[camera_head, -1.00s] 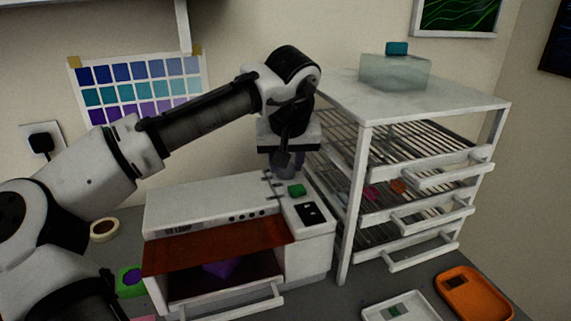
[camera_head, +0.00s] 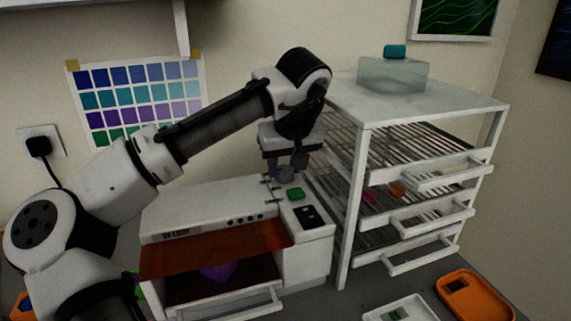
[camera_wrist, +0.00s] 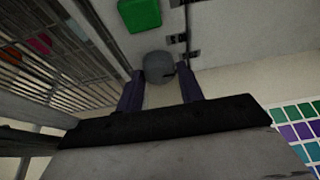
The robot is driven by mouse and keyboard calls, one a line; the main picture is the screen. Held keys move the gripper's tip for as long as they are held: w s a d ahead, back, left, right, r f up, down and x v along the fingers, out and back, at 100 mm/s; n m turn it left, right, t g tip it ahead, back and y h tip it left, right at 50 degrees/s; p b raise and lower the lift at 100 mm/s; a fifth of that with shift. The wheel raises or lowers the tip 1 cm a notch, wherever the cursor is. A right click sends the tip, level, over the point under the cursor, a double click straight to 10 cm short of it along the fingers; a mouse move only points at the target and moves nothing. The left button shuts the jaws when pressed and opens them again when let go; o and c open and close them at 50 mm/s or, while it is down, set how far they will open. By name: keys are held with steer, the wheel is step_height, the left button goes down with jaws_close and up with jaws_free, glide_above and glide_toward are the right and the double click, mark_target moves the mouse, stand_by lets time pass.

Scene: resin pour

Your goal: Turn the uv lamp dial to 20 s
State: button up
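The uv lamp (camera_head: 210,205) is a white box with an amber front cover at the middle of the head view; a purple piece (camera_head: 218,271) lies inside. Its dial (camera_wrist: 159,67) is a round grey knob with a dark mark on its right side in the wrist view; it also shows under my gripper in the head view (camera_head: 285,175). My gripper (camera_wrist: 161,88) is open, one finger to each side of the dial's near edge. I cannot tell whether the fingers touch it. A green button (camera_wrist: 139,14) is near the dial. The dial's setting is not readable.
A white rack (camera_head: 352,200) with wire shelves and pull-out trays stands close to the right of the lamp. A clear container (camera_head: 393,76) sits on top of it. A white tray (camera_head: 398,308) and an orange tray (camera_head: 470,293) lie at front right.

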steer(key=o, duration=0.4)
